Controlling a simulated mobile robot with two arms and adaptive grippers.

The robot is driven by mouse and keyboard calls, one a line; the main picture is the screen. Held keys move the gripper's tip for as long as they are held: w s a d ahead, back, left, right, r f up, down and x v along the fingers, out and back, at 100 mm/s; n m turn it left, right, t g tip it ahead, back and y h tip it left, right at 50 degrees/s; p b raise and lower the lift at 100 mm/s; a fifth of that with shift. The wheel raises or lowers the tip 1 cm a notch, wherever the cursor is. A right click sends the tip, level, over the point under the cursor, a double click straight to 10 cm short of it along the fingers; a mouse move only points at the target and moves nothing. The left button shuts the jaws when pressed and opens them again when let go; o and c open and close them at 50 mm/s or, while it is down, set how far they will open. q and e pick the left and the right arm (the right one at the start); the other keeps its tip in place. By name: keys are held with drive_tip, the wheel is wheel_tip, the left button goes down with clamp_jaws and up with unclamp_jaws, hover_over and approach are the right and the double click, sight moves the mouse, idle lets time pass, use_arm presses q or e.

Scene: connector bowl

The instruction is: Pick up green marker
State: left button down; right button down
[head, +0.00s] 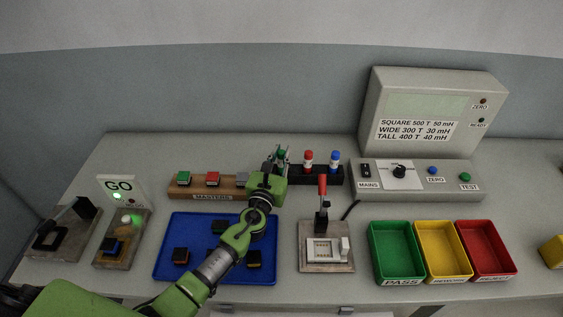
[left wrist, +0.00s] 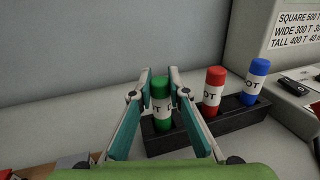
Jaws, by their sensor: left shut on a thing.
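The green marker (left wrist: 161,104) stands upright in the left end of the black holder (left wrist: 240,119), with a white label around it. In the left wrist view my left gripper (left wrist: 160,82) has its two fingers on either side of the marker, shut on it. In the head view my left gripper (head: 279,158) reaches to the holder, and the green marker is mostly hidden behind it. The red marker (left wrist: 212,90) and the blue marker (left wrist: 253,82) stand to the right in the same holder. My right gripper is not in view.
A wooden block marked MASTERS (head: 206,192) holds several coloured pieces left of the gripper. A blue tray (head: 166,262) lies under my left arm. A clamp fixture with a red handle (head: 322,186) stands in front of the holder. Green, yellow and red bins (head: 400,281) are at right.

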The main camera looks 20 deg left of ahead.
use_arm(q)
drive_tip(key=shift+r+p, duration=0.3)
drive_tip(key=shift+r, duration=0.15)
drive_tip(key=r, duration=0.1)
drive_tip(key=r+p, duration=0.2)
drive_tip(key=shift+s+r, duration=0.15)
drive_tip(key=shift+s, duration=0.15)
drive_tip(key=s+a+r+p, duration=0.1)
drive_tip(key=s+r, duration=0.3)
drive_tip(key=s, duration=0.2)
drive_tip(key=s+a+r+p, duration=0.1)
drive_tip(key=s+r+p, duration=0.1)
drive_tip(key=s+r, duration=0.2)
drive_tip(key=s, duration=0.3)
drive_tip(key=shift+s+r, duration=0.15)
drive_tip(key=shift+r, duration=0.25)
drive_tip(key=shift+a, duration=0.1)
